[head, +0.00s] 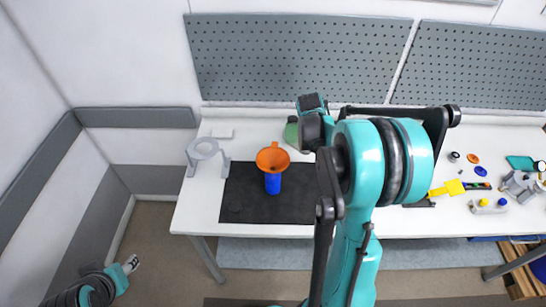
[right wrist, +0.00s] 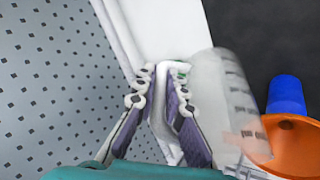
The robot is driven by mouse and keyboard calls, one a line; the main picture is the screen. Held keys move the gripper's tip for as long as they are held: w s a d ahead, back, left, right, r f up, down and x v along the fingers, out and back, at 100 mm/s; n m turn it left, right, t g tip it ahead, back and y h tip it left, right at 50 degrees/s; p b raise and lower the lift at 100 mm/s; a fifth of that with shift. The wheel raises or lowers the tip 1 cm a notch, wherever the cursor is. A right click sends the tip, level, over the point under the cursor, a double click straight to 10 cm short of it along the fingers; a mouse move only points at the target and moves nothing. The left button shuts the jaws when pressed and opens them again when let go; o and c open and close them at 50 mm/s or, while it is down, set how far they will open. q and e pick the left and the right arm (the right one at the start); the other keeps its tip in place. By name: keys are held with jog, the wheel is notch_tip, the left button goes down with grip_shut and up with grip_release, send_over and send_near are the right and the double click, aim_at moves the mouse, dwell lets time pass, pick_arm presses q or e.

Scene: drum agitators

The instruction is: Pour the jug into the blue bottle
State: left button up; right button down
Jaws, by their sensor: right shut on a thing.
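The blue bottle (head: 272,184) stands on a black mat (head: 250,205) with an orange funnel (head: 271,158) in its top. In the right wrist view the bottle (right wrist: 286,95) and funnel (right wrist: 292,150) are at the right edge. My right gripper (right wrist: 163,78) is shut on the handle of the translucent, marked jug (right wrist: 238,105). The jug is beside the funnel in that view; its tilt is hard to tell. In the head view only a greenish part of the jug (head: 291,133) shows behind my right arm. My left gripper (head: 131,264) is low at the left, off the table, its fingers too small to read.
A yellow piece (head: 447,188), a teal tool (head: 522,163) and several small parts lie on the table's right. Grey pegboards (head: 300,58) line the wall behind. My right arm hides the table's middle.

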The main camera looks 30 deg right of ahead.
jog(key=d+f+m+y+b, duration=0.1)
jog(key=d+f+y+b, duration=0.4)
jog(key=f, duration=0.5)
jog(key=shift+w+y+b, duration=0.15)
jog(key=shift+y+b, duration=0.2)
jog(key=shift+y, duration=0.65)
jog(key=shift+g, duration=0.3)
